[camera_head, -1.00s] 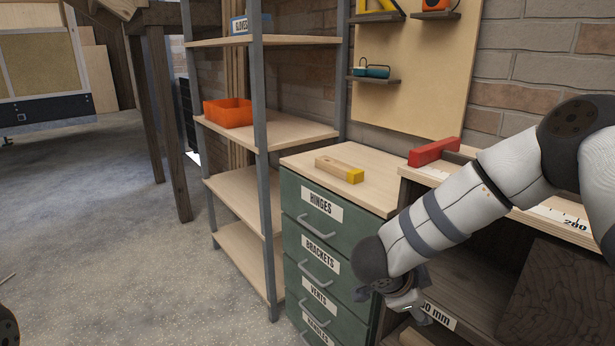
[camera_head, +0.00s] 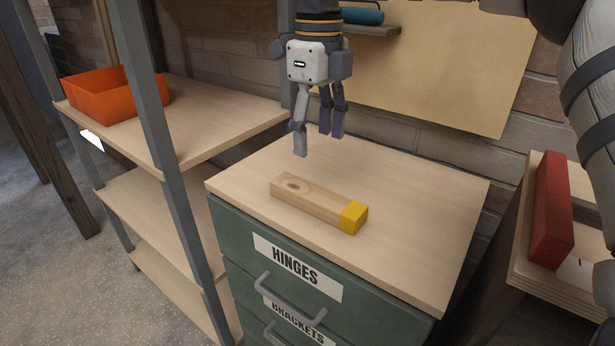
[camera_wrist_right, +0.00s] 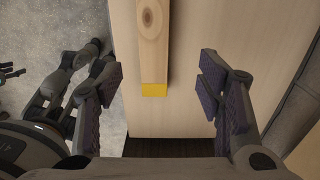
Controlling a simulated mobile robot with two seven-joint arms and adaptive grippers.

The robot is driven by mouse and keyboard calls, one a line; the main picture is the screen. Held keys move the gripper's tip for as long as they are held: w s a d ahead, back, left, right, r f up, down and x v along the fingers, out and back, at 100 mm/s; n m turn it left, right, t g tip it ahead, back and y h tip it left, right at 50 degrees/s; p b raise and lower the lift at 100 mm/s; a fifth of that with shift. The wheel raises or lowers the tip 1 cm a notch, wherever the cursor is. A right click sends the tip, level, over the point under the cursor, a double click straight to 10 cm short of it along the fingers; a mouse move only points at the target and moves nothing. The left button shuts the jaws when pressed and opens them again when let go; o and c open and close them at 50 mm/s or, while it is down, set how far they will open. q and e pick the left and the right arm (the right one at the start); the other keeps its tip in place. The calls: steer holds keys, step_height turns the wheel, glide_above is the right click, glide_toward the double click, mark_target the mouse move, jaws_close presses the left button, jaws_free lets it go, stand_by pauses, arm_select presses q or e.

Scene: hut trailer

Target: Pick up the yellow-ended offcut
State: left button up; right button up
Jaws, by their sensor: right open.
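The yellow-ended offcut (camera_head: 314,200) is a short wooden block with one end painted yellow. It lies flat on the light top of the green drawer cabinet (camera_head: 420,240), its yellow end toward the front right. My right gripper (camera_head: 318,145) hangs fingers down above the cabinet top, open and empty, apart from the offcut. In the right wrist view the offcut (camera_wrist_right: 154,50) runs down from the top edge, and its yellow end shows between the spread finger pads of the right gripper (camera_wrist_right: 165,92). My left gripper is not in the head view.
A grey-posted shelf unit with an orange bin (camera_head: 112,92) stands left of the cabinet. A red block (camera_head: 551,210) sits on the bench at right. A small shelf with a teal item (camera_head: 362,16) is on the board behind. The cabinet top around the offcut is clear.

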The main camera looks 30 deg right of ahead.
mark_target(316, 193)
steer(key=f, duration=0.7)
steer(key=s+f, duration=0.1)
steer(key=f, duration=0.3)
steer(key=shift+s+a+f, duration=0.1)
steer(key=shift+a+f, duration=0.2)
steer(key=c, duration=1.3)
